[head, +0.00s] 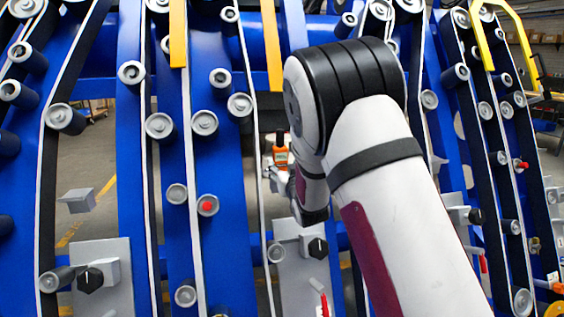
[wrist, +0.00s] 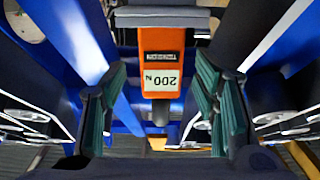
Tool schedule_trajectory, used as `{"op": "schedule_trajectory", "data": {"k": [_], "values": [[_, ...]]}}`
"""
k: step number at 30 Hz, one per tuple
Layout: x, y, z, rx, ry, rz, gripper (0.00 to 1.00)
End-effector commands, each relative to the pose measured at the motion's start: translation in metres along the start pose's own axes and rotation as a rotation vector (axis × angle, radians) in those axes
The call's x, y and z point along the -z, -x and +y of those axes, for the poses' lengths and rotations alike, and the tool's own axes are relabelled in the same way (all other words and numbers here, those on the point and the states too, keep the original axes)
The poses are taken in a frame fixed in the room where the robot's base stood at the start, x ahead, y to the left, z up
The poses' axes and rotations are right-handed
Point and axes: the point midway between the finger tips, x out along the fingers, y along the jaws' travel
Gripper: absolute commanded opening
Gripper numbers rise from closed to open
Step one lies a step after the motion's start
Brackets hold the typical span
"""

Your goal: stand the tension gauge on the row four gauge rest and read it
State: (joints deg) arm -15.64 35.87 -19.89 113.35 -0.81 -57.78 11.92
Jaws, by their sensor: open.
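In the head view the gauge (head: 281,156) stands upright just left of my arm. My gripper (head: 282,178) is small there and partly hidden by the arm. The rest under the gauge is hard to make out there.
Blue upright frames with black belts and grey rollers (head: 160,126) stand close on both sides. An empty grey block (head: 78,200) sits in the left gap. Plates with black knobs (head: 317,247) are low down. Yellow bars (head: 272,45) hang above.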

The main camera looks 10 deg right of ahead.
Motion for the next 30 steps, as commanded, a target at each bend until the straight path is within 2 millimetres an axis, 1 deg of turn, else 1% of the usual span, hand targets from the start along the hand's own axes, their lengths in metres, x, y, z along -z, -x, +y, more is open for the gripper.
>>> {"op": "schedule_trajectory", "data": {"k": [1,6,12,18,26,27,28,29,30], "values": [[-0.001,-0.007,0.0,0.0,0.001,-0.001,0.55],[0.0,-0.028,0.0,0.0,0.0,0.0,0.55],[0.0,-0.045,0.001,-0.001,0.001,0.0,0.55],[-0.001,-0.053,0.001,-0.001,0.0,-0.002,0.55],[-0.001,-0.053,0.001,-0.001,-0.001,-0.002,0.55],[0.0,-0.053,0.001,-0.001,-0.001,-0.002,0.5],[0.0,-0.053,0.001,-0.001,-0.001,-0.002,0.44],[0.0,-0.053,0.001,-0.001,-0.001,-0.002,0.37],[0.0,-0.053,0.001,-0.001,-0.001,-0.001,0.28]]}}
